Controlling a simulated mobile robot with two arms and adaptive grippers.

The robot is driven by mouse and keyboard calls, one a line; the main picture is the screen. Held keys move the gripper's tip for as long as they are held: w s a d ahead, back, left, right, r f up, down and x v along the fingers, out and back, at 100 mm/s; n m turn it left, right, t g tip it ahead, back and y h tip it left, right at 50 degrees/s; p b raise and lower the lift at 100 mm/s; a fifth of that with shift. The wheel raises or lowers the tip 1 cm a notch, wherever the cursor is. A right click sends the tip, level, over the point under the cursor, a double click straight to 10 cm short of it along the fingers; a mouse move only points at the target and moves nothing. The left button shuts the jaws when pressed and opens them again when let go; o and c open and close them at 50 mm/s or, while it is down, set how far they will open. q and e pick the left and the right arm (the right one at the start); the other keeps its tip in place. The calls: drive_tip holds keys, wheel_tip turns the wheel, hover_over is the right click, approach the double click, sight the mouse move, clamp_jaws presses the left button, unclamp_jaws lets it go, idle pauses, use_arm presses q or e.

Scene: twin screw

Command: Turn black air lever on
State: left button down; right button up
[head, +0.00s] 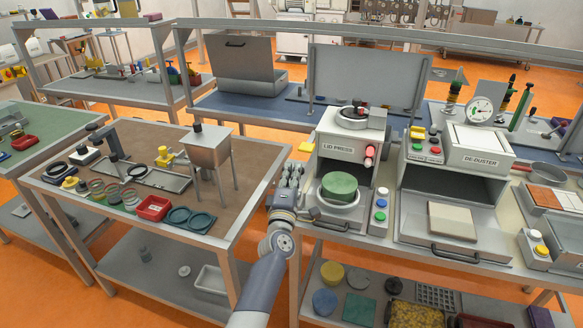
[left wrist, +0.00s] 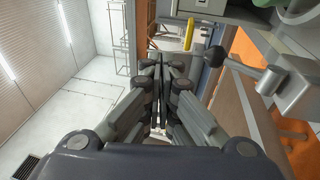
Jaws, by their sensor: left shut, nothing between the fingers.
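A lever with a black ball knob (left wrist: 215,57) shows in the left wrist view, to the right of my fingers. Its metal arm runs to a grey block (left wrist: 296,88). My left gripper (left wrist: 161,62) is shut and empty, its fingers together and apart from the knob. In the head view my left gripper (head: 292,170) is upright at the left side of the lid press (head: 344,152). There the lever is too small or hidden to make out clearly. My right gripper is in neither view.
A green round piece (head: 339,186) sits in the lid press. The de-duster (head: 455,190) stands to its right. A button box (head: 379,211) is at the press's front right. The brown-topped table (head: 110,150) on the left holds a metal hopper (head: 208,150) and small parts.

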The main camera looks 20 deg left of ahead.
use_arm(q)
drive_tip(key=s+d+r+p, duration=0.1)
drive_tip(key=s+r+p, duration=0.3)
drive_tip(key=s+p, duration=0.2)
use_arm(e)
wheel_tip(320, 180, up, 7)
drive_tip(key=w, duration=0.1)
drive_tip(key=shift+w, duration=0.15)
use_arm(q)
drive_tip(key=shift+s, duration=0.1)
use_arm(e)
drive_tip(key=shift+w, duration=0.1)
